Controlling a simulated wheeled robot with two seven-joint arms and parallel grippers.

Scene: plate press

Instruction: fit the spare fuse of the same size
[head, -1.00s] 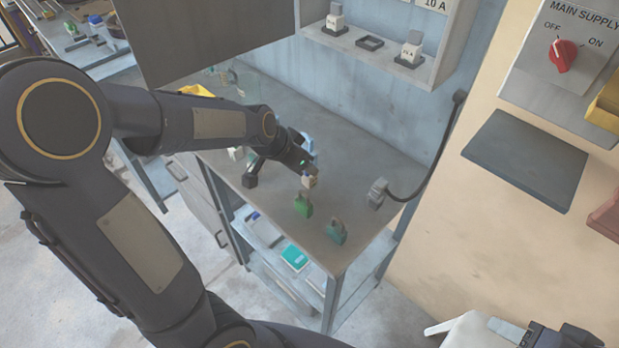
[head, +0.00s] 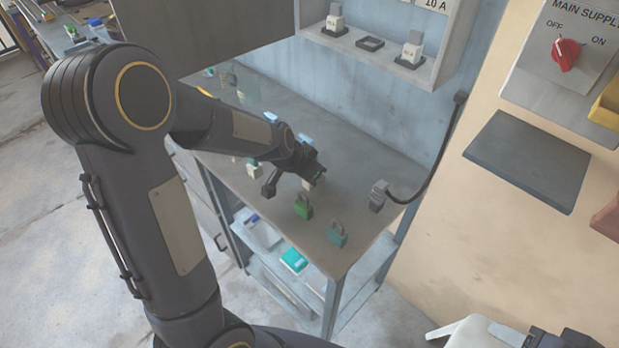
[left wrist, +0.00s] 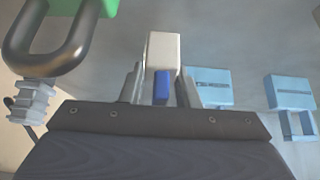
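My left gripper (head: 316,178) is low over the workbench, at a small pale block (head: 311,186) that looks like a fuse. In the left wrist view this white fuse (left wrist: 163,50) with a blue patch stands between my two fingers (left wrist: 160,88). Whether the fingers press on it cannot be told. In the wall box, a left fuse (head: 335,20) and a right fuse (head: 412,48) sit in dark holders. The middle holder (head: 370,43) between them is empty. A dark part of my right arm (head: 562,338) shows at the bottom right; its fingers are not clear.
A grey plug (head: 378,195) on a cable is to the right. Another pale block (head: 254,170) is left. The main supply switch (head: 563,55) is on the wall.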

